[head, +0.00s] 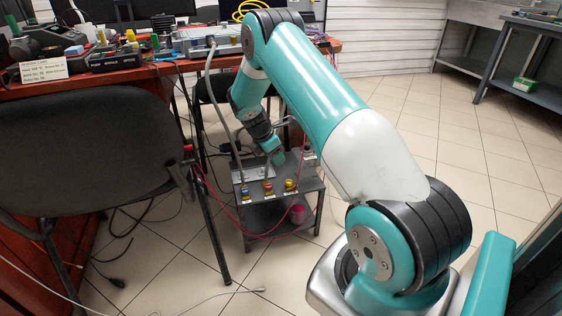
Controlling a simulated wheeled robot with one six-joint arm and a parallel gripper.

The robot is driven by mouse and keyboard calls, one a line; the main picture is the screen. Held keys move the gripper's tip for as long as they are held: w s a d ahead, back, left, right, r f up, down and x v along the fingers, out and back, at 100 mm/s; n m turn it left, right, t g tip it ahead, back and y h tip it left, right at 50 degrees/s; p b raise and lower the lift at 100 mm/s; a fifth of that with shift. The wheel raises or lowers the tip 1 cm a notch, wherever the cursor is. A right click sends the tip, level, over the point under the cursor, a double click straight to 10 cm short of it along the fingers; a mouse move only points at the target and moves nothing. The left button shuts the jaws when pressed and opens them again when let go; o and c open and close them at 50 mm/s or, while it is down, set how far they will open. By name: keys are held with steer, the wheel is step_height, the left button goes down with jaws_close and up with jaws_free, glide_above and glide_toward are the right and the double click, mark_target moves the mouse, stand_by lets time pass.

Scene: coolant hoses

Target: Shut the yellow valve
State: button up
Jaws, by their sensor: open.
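The yellow valve (290,185) is a small knob at the front right edge of a low grey stand (262,212). A red valve (268,188) and a blue valve (245,192) stand to its left in the same row. A small label is under each, too small to read. My gripper (279,160) points down above the stand, behind the row of valves and apart from the yellow one. It is open, with nothing seen in it, though its fingers are small and partly unclear. Whether the yellow valve is turned open or shut cannot be told.
A grey hose (211,85) and a thin red hose (219,203) run to the stand. A black chair (95,150) is at left, and a cluttered desk (130,75) behind. Tiled floor at right is free.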

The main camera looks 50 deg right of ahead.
steer(key=shift+v, duration=1.45)
